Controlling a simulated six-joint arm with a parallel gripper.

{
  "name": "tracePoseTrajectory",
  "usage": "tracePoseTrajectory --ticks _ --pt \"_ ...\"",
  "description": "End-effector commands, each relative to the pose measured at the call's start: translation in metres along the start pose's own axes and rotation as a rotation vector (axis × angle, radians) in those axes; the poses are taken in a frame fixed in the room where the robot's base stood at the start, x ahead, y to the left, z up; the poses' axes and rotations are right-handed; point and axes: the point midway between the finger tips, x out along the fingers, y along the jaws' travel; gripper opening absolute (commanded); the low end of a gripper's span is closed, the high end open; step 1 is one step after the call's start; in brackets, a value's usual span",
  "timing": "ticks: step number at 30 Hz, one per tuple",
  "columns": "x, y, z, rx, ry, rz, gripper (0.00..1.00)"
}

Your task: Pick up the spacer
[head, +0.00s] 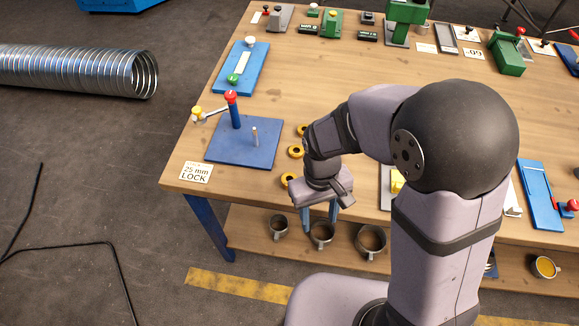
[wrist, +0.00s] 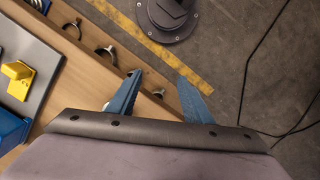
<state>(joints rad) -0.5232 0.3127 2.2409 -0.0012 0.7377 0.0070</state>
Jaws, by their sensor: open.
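Three yellow-orange rings with dark centres stand in a rough column on the table left of my arm: a far ring (head: 302,129), a middle ring (head: 295,152) and a near ring (head: 288,179). They look like spacers; I cannot tell which one is meant. My gripper (head: 319,218) points down at the table's front edge, right of and nearer than the near ring. Its blue fingers are apart and empty. In the wrist view my gripper (wrist: 159,78) shows nothing held, and no ring is visible there.
A blue plate (head: 225,150) with a red-topped post and a thin pin stands left of the rings. A yellow block (wrist: 18,80) sits on a grey plate (wrist: 40,60). Green fixtures (head: 510,52) line the back.

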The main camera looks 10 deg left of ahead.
Motion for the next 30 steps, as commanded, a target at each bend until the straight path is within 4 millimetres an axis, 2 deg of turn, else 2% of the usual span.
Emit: tracePoseTrajectory --ticks 1,3,6,10,12,18,24,30 --pt "-0.015 -0.012 -0.022 -0.020 0.013 0.005 0.46" --pt "-0.024 -0.023 -0.053 -0.001 0.042 0.007 0.46" --pt "-0.039 -0.026 -0.094 0.081 0.099 -0.002 0.46" --pt "-0.076 -0.028 -0.133 0.220 0.180 -0.024 0.46" --pt "-0.082 -0.029 -0.135 0.300 0.176 -0.031 0.46" --pt "-0.080 -0.028 -0.127 0.432 0.146 -0.034 0.46" --pt "-0.078 -0.027 -0.126 0.455 0.145 -0.035 0.46" --pt "-0.064 -0.028 -0.129 0.454 0.144 -0.035 0.46"
